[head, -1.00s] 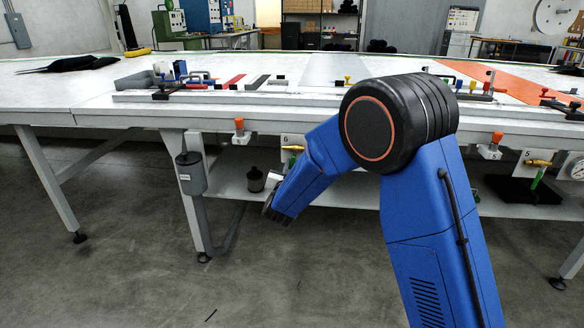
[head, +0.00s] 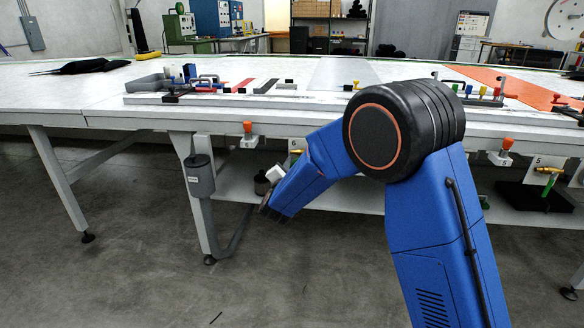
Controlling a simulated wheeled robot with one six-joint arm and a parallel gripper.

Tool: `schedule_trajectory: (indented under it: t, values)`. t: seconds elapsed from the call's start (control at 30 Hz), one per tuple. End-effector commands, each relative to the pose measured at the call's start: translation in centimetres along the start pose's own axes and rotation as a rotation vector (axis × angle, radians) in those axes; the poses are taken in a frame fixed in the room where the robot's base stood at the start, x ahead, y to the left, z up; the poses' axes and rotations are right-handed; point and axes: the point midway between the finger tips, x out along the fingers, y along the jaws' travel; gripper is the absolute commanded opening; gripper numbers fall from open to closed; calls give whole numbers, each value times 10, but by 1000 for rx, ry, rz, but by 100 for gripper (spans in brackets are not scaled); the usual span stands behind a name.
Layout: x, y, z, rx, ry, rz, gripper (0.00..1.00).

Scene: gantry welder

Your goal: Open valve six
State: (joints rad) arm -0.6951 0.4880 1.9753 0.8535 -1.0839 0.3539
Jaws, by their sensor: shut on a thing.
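An orange knob (head: 247,127) sits under the table's front edge, above a small label (head: 249,142) that appears to read 6. To its right, a brass valve (head: 294,154) sits by a white plate (head: 296,142), partly hidden behind my blue forearm. A bit of green shows below the brass. The plate's number is hard to read now. My forearm slopes down and left in front of this valve, with a pale wrist part (head: 276,174) at its far side.
More orange knobs (head: 507,144) and a brass valve with a green handle (head: 548,171) are at the right. A grey canister (head: 199,176) hangs by the table leg. Floor at front left is clear.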

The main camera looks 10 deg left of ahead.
Motion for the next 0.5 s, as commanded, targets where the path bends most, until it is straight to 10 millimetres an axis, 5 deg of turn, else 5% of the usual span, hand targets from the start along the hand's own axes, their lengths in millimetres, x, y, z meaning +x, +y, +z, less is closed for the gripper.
schedule_trajectory:
  t: [0.43,0.5]
  values:
    - [0,0,0,12,-1,1,0]
    - [0,0,0,12,0,1,24]
